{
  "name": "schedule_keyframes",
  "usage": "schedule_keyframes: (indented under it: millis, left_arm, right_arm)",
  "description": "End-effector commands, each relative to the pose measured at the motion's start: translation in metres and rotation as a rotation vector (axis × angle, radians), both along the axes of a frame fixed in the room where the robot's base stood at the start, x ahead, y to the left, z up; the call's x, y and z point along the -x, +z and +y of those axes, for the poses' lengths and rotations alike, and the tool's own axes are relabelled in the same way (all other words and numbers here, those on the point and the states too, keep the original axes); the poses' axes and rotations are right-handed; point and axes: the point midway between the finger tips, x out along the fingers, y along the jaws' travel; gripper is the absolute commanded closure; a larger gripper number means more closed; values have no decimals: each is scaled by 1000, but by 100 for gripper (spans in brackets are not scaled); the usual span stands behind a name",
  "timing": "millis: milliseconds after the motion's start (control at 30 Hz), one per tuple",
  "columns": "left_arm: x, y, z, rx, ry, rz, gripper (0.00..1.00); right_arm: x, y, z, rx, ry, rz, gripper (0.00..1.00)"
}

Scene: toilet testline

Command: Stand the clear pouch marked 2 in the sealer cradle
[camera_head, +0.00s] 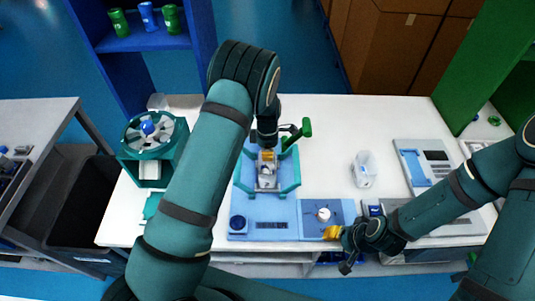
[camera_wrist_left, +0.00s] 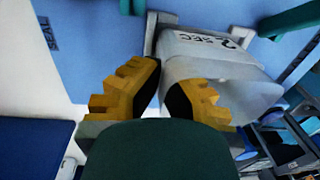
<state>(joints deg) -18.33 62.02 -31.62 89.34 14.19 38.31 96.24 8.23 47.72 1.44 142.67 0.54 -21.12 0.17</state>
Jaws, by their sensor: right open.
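A clear pouch (camera_head: 266,171) is at the sealer cradle (camera_head: 245,174), between its teal side arms, under my left gripper (camera_head: 268,155). In the left wrist view the pouch (camera_wrist_left: 215,62) is pale and see-through, with a mark that reads like "2 SEC". The yellow fingers of my left gripper (camera_wrist_left: 161,85) are close together at the pouch's edge; whether they pinch it I cannot tell. Whether the pouch rests fully in the cradle is hidden. My right gripper (camera_head: 338,240) is open and empty by the sealer's front right corner, near the white knob (camera_head: 323,215).
Another clear pouch (camera_head: 363,169) stands on the white table to the right. A grey device with a display (camera_head: 425,165) is further right. A teal round holder with a fan-like top (camera_head: 157,135) is at the left. The back of the table is mostly clear.

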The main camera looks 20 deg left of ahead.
Motion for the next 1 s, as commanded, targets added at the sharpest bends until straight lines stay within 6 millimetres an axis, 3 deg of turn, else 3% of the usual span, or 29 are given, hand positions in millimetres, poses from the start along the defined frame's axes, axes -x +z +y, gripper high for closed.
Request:
schedule_keyframes:
  millis: [333,367,400,467,800,1000]
  left_arm:
    - [-1,-3,0,0,0,-2,100]
    - [-1,-4,0,0,0,-2,97]
    - [-1,-3,0,0,0,-2,83]
    - [-1,-3,0,0,0,-2,66]
    - [-1,0,0,0,0,-2,66]
    - [-3,23,0,2,-1,-6,66]
  right_arm:
    - [0,-3,0,0,0,0,53]
    - [0,-3,0,0,0,0,53]
    - [0,-2,0,0,0,0,53]
    - [0,-2,0,0,0,0,53]
    - [0,0,0,0,0,0,53]
    - [0,2,0,0,0,0,53]
